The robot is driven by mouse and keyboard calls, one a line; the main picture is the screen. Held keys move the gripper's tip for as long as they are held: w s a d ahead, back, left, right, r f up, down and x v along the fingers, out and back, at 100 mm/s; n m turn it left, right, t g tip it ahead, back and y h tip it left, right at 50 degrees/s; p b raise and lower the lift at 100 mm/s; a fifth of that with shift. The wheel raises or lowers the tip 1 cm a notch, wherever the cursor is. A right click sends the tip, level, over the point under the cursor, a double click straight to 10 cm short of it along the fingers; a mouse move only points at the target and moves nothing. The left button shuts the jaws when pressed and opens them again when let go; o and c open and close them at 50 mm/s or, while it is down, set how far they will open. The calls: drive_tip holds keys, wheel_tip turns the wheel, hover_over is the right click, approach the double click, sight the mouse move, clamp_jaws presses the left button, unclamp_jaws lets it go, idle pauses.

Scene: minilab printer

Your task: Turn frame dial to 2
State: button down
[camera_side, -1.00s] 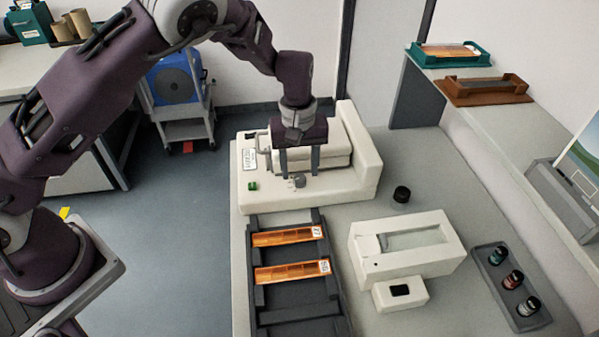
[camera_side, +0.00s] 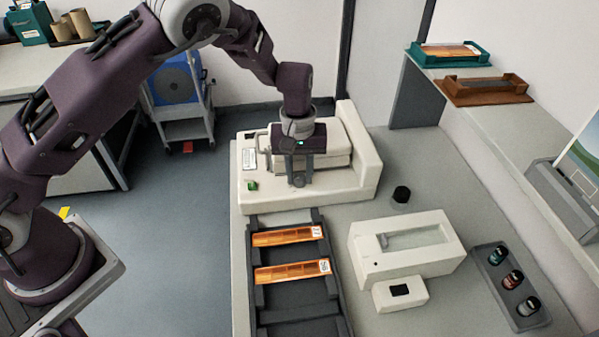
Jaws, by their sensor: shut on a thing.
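The cream printer (camera_side: 352,193) stands at the back of the table. Its small grey frame dial (camera_side: 298,180) is on the front top surface, mostly covered by my fingers. My gripper (camera_side: 300,178) points down over the printer, with its two fingers close around the dial and shut on it. The dial's markings and the number it points to are too small to read. A small green button (camera_side: 252,185) sits on the printer to the left of the dial.
A dark rack (camera_side: 290,295) with orange strips (camera_side: 290,272) stands in front of the printer. A black knob-like cap (camera_side: 401,194), a white box (camera_side: 410,262) and a tray of small bottles (camera_side: 513,282) lie to the right. Bare table lies between the printer and white box.

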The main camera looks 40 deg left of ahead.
sight(299, 177)
drive_tip(key=c, duration=1.1)
unclamp_jaws()
drive_tip(key=shift+r, duration=0.15)
wheel_tip(299, 177, up, 7)
drive_tip(key=shift+f, duration=0.1)
